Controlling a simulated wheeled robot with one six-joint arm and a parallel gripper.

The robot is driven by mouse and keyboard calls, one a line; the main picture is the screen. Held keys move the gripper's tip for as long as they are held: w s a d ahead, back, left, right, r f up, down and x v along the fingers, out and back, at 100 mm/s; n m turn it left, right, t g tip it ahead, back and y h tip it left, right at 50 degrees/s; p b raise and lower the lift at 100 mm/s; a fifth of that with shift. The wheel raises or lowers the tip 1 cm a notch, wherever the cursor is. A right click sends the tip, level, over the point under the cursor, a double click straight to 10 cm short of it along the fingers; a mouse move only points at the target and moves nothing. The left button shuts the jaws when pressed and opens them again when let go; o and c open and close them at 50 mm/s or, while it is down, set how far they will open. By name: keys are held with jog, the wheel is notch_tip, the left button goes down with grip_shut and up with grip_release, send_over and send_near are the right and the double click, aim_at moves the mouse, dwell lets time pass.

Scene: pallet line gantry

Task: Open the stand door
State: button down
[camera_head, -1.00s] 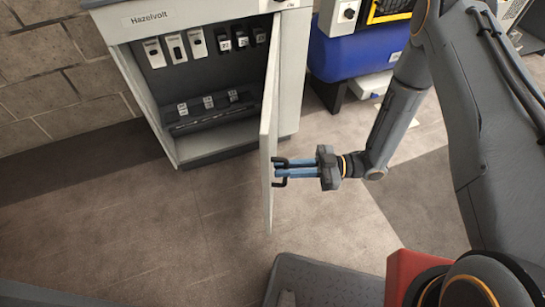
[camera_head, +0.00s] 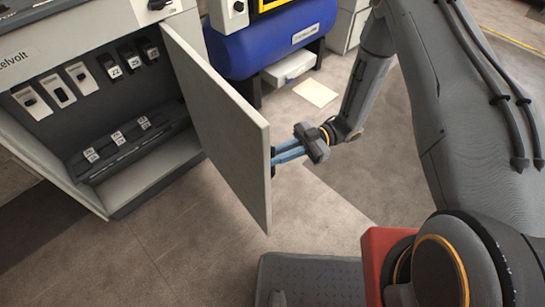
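The stand (camera_head: 95,30) is a light grey cabinet at the upper left. Its door (camera_head: 222,125) stands swung well out from the front, hinged at the stand's right side, with its inner face toward me. My gripper (camera_head: 280,154) is at the door's outer side near the free edge, its blue fingers close together on the dark handle (camera_head: 273,153). Most of the handle and the fingertips are hidden behind the door's edge. The gripper has followed the door with its fingers at the handle.
Labelled devices (camera_head: 115,66) and a black rack (camera_head: 120,142) are inside the stand. A blue tank (camera_head: 270,40) stands behind the door. A dark ribbed platform (camera_head: 315,280) is at the bottom. Floor (camera_head: 170,240) is clear in front of the stand.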

jog(key=shift+w, duration=0.15)
jog(key=c, duration=2)
grip_release()
jog(key=shift+c, duration=0.2)
jog(key=v, duration=0.7)
jog(key=shift+w+d+b, duration=0.15)
jog(key=shift+d+b, duration=0.15)
jog(key=shift+b, duration=0.15)
